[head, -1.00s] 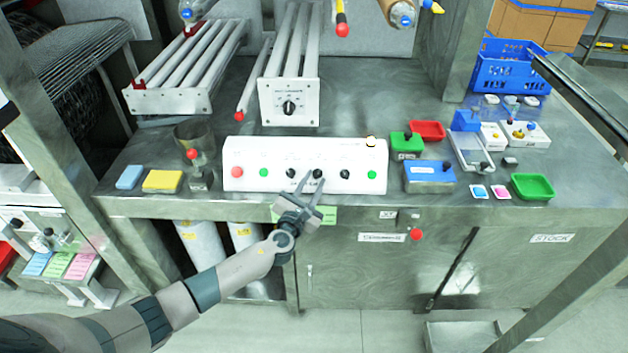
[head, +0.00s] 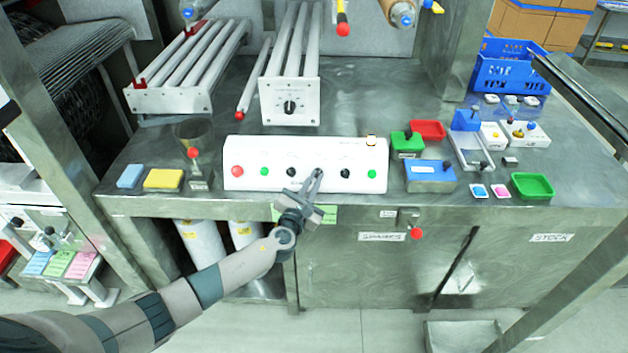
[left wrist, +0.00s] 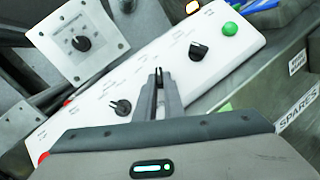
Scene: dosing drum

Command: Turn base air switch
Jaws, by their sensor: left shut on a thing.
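A white control box (head: 306,150) stands at the front of the bench, with a row of buttons and black knobs on its sloped face. My left gripper (head: 318,173) reaches it from the front left and is shut on the middle black knob, which the fingers almost wholly hide. In the left wrist view the gripper (left wrist: 158,78) has its fingers close together at the panel between the left black knob (left wrist: 121,107) and the right black knob (left wrist: 198,50). The small labels are too blurred to read, so I cannot tell which one names the base air switch. My right gripper is out of view.
A red button (head: 237,171) and a green button (head: 264,172) sit left of the knobs, another green button (head: 371,174) at the right. Behind stands a white panel with one black knob (head: 289,107). Sponges, trays and small boxes lie to either side.

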